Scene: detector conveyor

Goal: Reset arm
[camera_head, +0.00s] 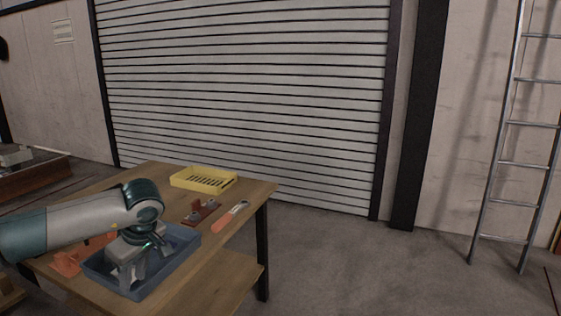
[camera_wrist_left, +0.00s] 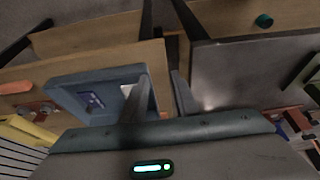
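My left arm comes in from the left in the head view. My left gripper (camera_head: 134,277) points down over the blue-grey bin (camera_head: 187,247) on the wooden table. In the left wrist view, the fingers of the left gripper (camera_wrist_left: 155,95) stand apart with nothing seen between them. The same bin (camera_wrist_left: 68,88) shows to the left of the fingers there, with a small dark blue piece (camera_wrist_left: 93,100) inside. In the head view my arm and gripper hide much of the bin's inside. My right gripper is in neither view.
On the table (camera_head: 150,172), a yellow slotted tray (camera_head: 203,179) stands at the back. A reddish-brown bracket piece (camera_head: 200,212) and an orange-handled tool (camera_head: 232,217) lie beyond the bin. Orange parts (camera_head: 70,262) lie left of it. The floor right of the table is clear.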

